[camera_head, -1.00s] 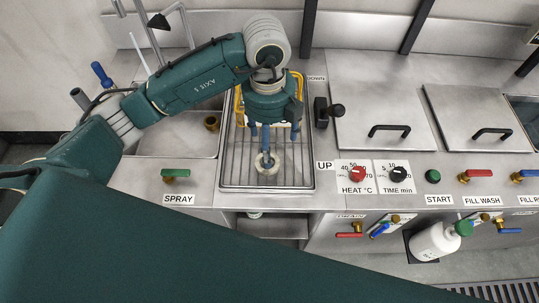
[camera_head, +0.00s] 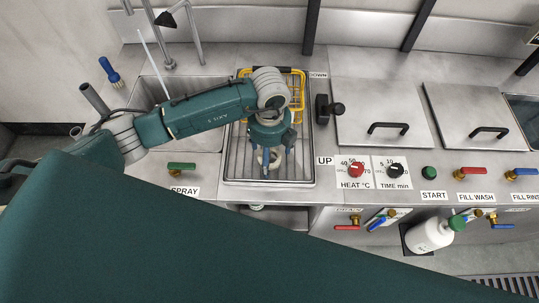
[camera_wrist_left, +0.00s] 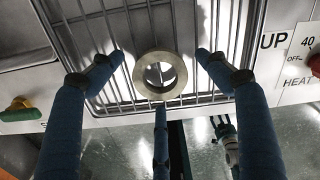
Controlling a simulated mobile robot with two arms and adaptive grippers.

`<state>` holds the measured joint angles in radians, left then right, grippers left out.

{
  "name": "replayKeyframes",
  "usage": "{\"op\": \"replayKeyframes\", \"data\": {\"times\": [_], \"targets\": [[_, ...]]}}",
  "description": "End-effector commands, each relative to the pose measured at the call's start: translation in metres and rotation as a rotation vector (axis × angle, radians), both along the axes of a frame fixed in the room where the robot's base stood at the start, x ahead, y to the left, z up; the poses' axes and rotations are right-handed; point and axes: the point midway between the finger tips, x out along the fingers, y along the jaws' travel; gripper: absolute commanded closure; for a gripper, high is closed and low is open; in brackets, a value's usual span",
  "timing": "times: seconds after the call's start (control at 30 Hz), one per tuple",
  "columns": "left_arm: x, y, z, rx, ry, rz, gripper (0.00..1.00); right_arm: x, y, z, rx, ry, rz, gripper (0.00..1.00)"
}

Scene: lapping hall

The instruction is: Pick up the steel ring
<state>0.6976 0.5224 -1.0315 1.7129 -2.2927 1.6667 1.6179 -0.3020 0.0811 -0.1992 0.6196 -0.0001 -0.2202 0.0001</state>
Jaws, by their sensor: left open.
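The steel ring (camera_head: 262,157) is a thick, pale metal ring. It lies flat on the wire rack of the tray in front of me, partly hidden by my gripper in the head view. My left gripper (camera_head: 272,169) is above it with its blue fingers pointing down. In the left wrist view the ring (camera_wrist_left: 160,56) sits between the spread fingers of my left gripper (camera_wrist_left: 160,65). Two fingers are at its left and right and one is on the near side, with gaps visible. The gripper is open and holds nothing.
The rack tray (camera_head: 313,160) has a raised metal rim. A yellow wire basket (camera_head: 301,88) stands behind my gripper. A black lever (camera_head: 337,109) is to the right, with closed steel lids beyond. A green spray valve (camera_head: 181,166) and a sink (camera_head: 150,90) are left.

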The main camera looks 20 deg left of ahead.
Motion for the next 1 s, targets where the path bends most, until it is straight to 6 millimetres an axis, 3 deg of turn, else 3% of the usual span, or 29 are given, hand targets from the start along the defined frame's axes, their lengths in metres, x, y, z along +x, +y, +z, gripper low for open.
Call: {"op": "replayKeyframes", "data": {"times": [0.17, 0.47, 0.77, 1.0], "targets": [[0.000, 0.000, -0.001, 0.000, 0.000, 0.000, 0.24, 0.001, 0.000, 0.000, 0.000, -0.002, 0.000, 0.54], [0.000, 0.000, 0.000, -0.001, 0.001, 0.000, 0.84, 0.002, 0.001, 0.000, 0.002, -0.003, 0.000, 0.54], [0.001, 0.000, 0.002, -0.002, -0.001, -0.001, 0.84, 0.002, 0.003, -0.001, 0.003, -0.003, 0.000, 0.54], [0.002, 0.000, 0.025, -0.002, -0.005, 0.000, 0.84, 0.003, 0.003, -0.007, 0.003, -0.003, 0.000, 0.54]]}}
